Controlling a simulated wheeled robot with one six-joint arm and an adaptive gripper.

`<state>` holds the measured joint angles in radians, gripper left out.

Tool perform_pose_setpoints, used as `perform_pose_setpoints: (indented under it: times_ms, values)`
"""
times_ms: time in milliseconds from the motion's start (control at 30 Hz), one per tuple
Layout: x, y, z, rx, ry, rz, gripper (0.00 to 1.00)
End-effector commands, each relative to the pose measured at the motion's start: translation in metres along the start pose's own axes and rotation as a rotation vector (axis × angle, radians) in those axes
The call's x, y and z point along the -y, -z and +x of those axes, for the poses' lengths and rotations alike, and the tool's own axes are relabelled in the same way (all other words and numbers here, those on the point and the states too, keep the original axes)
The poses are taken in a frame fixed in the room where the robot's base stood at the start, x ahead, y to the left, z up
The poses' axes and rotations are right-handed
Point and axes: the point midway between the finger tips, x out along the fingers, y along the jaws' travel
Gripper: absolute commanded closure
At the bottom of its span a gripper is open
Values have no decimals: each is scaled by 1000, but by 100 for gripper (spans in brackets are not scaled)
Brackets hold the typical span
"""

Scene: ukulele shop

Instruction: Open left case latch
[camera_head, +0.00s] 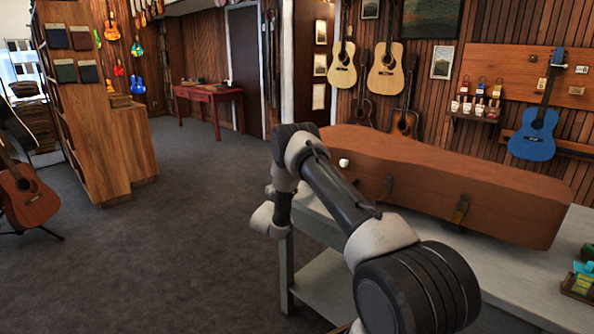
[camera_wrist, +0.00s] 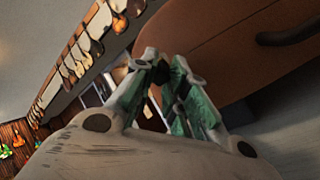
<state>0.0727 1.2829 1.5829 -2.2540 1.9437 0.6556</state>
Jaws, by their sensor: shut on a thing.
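A long brown instrument case (camera_head: 440,185) lies closed on a grey table. Two dark metal fittings show on its front side, one near the middle (camera_head: 386,188) and one farther right (camera_head: 460,210). In the wrist view the case (camera_wrist: 215,45) fills the upper right, with a dark curved fitting (camera_wrist: 288,34) on it. My gripper (camera_wrist: 165,68), with green finger pads, is shut at the case's side near its left end. The left latch seems to be between the fingertips, mostly hidden by them. In the head view my arm hides most of the gripper.
The grey table (camera_head: 520,268) has small green and yellow items (camera_head: 582,278) at its right edge. Guitars and a blue ukulele (camera_head: 535,130) hang on the wall behind. A wooden shelf unit (camera_head: 95,110) stands at left. The carpeted floor (camera_head: 190,230) between is clear.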

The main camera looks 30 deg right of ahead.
Motion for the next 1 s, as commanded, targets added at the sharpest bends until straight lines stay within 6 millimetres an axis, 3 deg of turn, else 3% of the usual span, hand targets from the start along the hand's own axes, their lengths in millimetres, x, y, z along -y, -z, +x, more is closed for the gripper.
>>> perform_pose_setpoints:
  times_ms: [567,600,700,1000]
  values:
    - [2,0,-1,20,-26,-6,100]
    - [2,0,-1,20,-26,-6,78]
    - [2,0,-1,19,-26,-6,61]
    - [1,0,-1,19,-26,-5,61]
